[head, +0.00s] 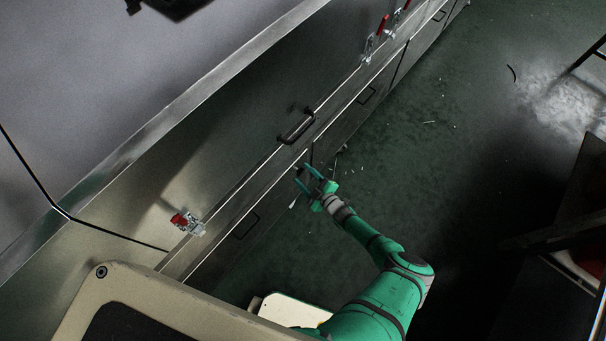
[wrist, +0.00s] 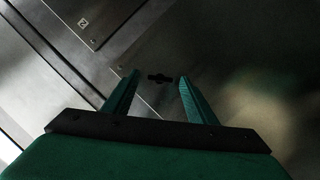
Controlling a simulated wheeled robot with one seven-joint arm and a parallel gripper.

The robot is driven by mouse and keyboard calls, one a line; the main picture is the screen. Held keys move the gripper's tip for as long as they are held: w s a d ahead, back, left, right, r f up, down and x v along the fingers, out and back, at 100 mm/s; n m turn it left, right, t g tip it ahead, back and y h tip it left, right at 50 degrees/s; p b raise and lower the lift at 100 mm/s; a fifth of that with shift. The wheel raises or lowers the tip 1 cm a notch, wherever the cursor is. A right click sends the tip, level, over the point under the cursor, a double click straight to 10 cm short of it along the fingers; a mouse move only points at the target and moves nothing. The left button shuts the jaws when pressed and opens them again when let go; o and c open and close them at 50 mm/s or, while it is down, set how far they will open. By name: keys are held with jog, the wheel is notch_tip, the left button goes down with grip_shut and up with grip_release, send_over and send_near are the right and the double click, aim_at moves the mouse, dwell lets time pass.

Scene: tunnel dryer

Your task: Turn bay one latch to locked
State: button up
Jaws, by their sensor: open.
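My gripper (head: 308,181) is open and empty close to the lower metal panels, below a dark bar handle; it also shows in the wrist view (wrist: 158,83). Between its fingertips there, a small dark cross-shaped mark or fitting (wrist: 160,78) shows on the panel. I cannot tell whether it is a latch. A red-handled latch (head: 187,222) sits at the lower left of the long metal front. More red-handled latches (head: 382,27) stand at the upper right. I cannot tell which belongs to bay one or how each is set.
The bar handle (head: 297,126) juts from the metal front (head: 240,155). The green floor (head: 440,120) is mostly clear, with small debris. Dark furniture (head: 575,210) stands at right.

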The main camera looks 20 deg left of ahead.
jog(key=shift+w+a+f, duration=0.15)
jog(key=shift+w+a, duration=0.15)
jog(key=shift+a, duration=0.15)
jog(key=c, duration=1.1)
jog(key=shift+w+m+g+y, duration=0.2)
jog(key=shift+m+g, duration=0.65)
jog(key=shift+m, duration=0.35)
jog(key=shift+w+m+g+y, duration=0.1)
jog(key=shift+m+g+y, duration=0.1)
jog(key=shift+m+g, duration=0.85)
jog(key=shift+d+m, duration=0.1)
jog(key=shift+m, duration=0.25)
